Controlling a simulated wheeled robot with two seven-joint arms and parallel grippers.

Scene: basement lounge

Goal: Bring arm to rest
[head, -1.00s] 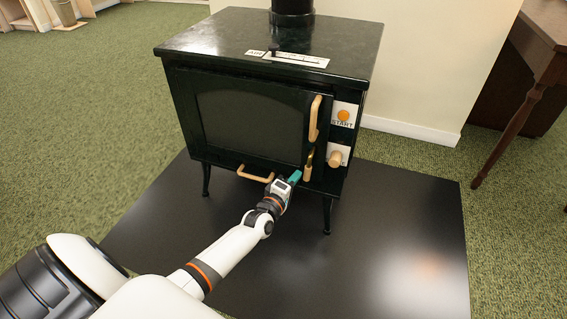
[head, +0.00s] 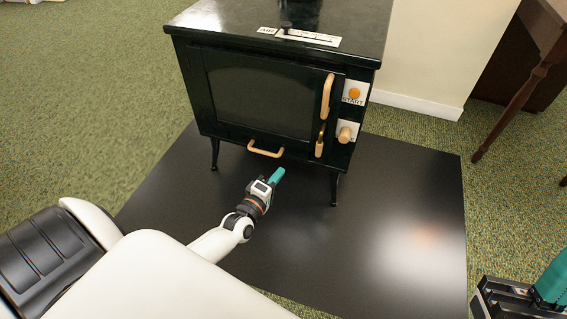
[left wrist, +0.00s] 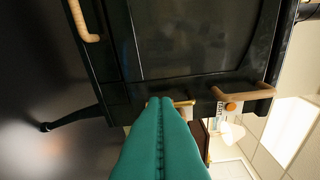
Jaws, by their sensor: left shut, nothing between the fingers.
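My left gripper (head: 277,175) has teal fingers and is in front of the black stove, below its lower wooden handle (head: 265,150). Its fingers are pressed together and empty, also in the left wrist view (left wrist: 160,103), where they point at the stove front. A gap seems to separate the fingertips from the stove. My right gripper (head: 550,285) shows only in part at the lower right corner of the head view. One teal finger and a dark body are visible; the rest is cut off.
The stove (head: 255,95) has a closed glass door, an upright wooden handle (head: 328,97), an orange START button (head: 354,93) and a wooden knob (head: 346,133). It stands on a dark floor plate (head: 400,220). A wooden table (head: 535,75) is at the right. Green carpet lies open at left.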

